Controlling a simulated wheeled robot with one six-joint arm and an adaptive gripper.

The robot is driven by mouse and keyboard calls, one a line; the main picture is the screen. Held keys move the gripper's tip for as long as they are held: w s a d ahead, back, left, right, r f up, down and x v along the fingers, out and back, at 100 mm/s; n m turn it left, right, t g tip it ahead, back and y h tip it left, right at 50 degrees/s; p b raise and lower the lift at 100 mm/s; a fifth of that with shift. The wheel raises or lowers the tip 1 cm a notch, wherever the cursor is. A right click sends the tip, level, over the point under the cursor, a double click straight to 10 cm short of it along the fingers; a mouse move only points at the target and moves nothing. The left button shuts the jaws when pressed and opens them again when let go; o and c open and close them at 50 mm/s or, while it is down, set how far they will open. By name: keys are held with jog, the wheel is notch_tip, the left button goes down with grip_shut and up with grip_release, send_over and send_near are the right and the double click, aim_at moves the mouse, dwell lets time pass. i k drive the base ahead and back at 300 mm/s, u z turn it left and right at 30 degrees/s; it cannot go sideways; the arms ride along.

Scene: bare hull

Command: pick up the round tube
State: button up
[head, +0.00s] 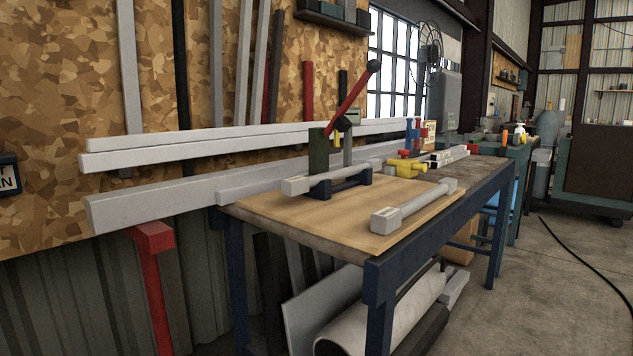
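A grey round tube (422,206) lies on the plywood board at the front right of the workbench. It has a pale, blocky piece at each end, and it slants from near left to far right. A second, similar grey tube (331,178) with a pale block at its near end lies farther back, resting on a dark blue cradle (347,185). I cannot tell from the picture which of the two the task means. My gripper is not in view.
The workbench (378,270) has dark blue legs and a plywood top (345,215). A lever tool with a red handle (352,103) and a yellow clamp (406,168) stand behind the tubes. Long grey beams (150,204) jut out left. A large roll (385,315) lies underneath. Floor at right is mostly clear.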

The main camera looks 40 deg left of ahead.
aim_at(299, 185)
jog(key=z, duration=0.05)
jog(key=k, duration=0.1)
jog(key=u, duration=1.25)
